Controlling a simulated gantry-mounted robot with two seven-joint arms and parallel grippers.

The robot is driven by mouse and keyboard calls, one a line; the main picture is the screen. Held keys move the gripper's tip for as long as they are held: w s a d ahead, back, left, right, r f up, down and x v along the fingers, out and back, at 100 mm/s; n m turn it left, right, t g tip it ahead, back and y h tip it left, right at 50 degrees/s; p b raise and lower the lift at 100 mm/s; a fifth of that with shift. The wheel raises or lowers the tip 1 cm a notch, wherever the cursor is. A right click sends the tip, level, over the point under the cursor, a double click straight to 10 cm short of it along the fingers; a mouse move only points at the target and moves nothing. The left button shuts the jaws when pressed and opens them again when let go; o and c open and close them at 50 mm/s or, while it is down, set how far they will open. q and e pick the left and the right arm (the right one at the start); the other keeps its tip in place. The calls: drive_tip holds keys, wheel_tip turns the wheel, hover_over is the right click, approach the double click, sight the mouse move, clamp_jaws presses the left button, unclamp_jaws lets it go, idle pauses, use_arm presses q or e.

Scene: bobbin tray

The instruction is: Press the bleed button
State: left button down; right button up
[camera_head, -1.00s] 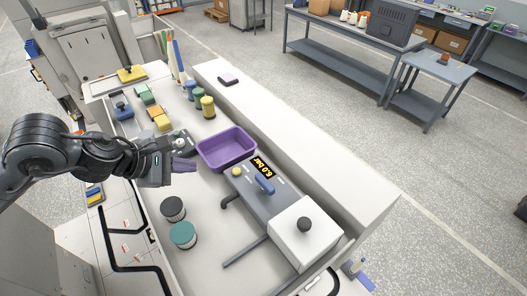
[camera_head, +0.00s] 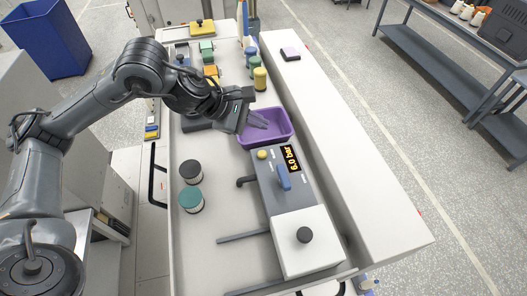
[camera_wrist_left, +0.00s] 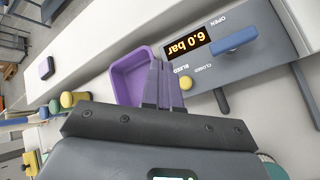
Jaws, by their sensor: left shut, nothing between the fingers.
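The bleed button is a round yellow knob (camera_head: 262,155) on the grey panel of the valve unit (camera_head: 274,189). It also shows in the left wrist view (camera_wrist_left: 186,82), beside the printed word BLEED and just right of the fingers. A blue lever (camera_head: 283,177) sits on the same panel, below a display (camera_head: 291,158) reading 6.0 bar. My left gripper (camera_head: 263,123) is shut and empty, its purple-grey fingers over the purple tray, apart from the button. The fingers (camera_wrist_left: 163,88) also show in the left wrist view. My right gripper is not in view.
The purple tray (camera_head: 283,137) adjoins the panel's far end. A dark-topped bobbin (camera_head: 190,171) and a teal one (camera_head: 191,200) stand left of the unit. A white box with a black knob (camera_head: 304,235) forms its near end. Several coloured bobbins stand at the back.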

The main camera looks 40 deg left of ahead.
use_arm(q)
drive_tip(key=shift+f, duration=0.2)
drive_tip(key=b, duration=0.6)
hover_over(259, 155)
wheel_tip(259, 155, down, 7)
drive_tip(key=shift+r, duration=0.1)
drive_tip(key=shift+f+b, duration=0.75)
drive_tip(key=shift+f, duration=0.05)
idle(1.1)
drive_tip(key=shift+f, duration=0.15)
